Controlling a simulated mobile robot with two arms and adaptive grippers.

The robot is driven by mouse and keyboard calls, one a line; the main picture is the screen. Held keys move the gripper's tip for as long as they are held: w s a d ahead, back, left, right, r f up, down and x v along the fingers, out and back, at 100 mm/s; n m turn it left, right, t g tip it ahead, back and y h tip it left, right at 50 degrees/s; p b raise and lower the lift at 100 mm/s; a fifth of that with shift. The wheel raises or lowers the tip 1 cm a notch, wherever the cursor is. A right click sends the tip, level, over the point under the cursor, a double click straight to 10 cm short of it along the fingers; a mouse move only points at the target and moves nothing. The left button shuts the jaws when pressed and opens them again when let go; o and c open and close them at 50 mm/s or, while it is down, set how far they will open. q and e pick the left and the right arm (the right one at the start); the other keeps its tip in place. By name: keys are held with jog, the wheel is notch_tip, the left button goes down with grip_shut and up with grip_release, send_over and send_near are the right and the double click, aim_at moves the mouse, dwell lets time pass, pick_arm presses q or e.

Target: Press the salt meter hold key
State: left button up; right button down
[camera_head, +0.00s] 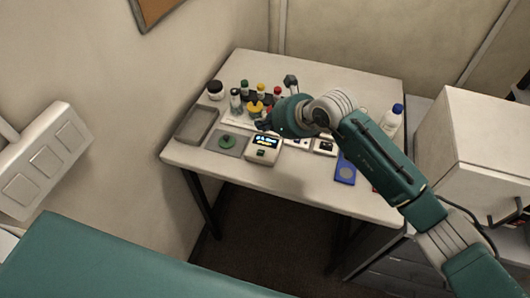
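A small cream meter with a lit dark display (263,148) stands near the front edge of the white table (300,185). I take it for the salt meter; its keys are too small to tell apart. My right gripper (266,124) is over the table, just behind the meter's top edge in the picture. Its dark fingers are small and partly lost among the bottles, so I cannot tell open from shut, or whether it touches anything. My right arm hides part of the table's middle and right. My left gripper is not in view.
Several small bottles (235,101) stand behind the meter. A grey tray (197,125) and a green round piece on a grey plate (227,141) lie left of it. Another small device (325,147), a blue item (345,169) and a blue-capped bottle (392,119) are to the right.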

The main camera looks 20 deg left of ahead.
jog(key=b, duration=0.4)
send_over(263, 153)
notch_tip(263, 153, down, 7)
jog(key=shift+w+f, duration=0.1)
jog(key=shift+f, duration=0.1)
jog(key=shift+f+b, duration=0.65)
jog(key=shift+b, duration=0.05)
dwell(0.7)
jog(key=shift+f+b, duration=0.35)
jog(key=shift+b, duration=0.1)
jog(key=shift+f+b, duration=0.4)
dwell(0.4)
jog(key=shift+r, duration=0.1)
dwell(0.3)
jog(key=shift+r+p, duration=0.4)
jog(key=shift+r, duration=0.25)
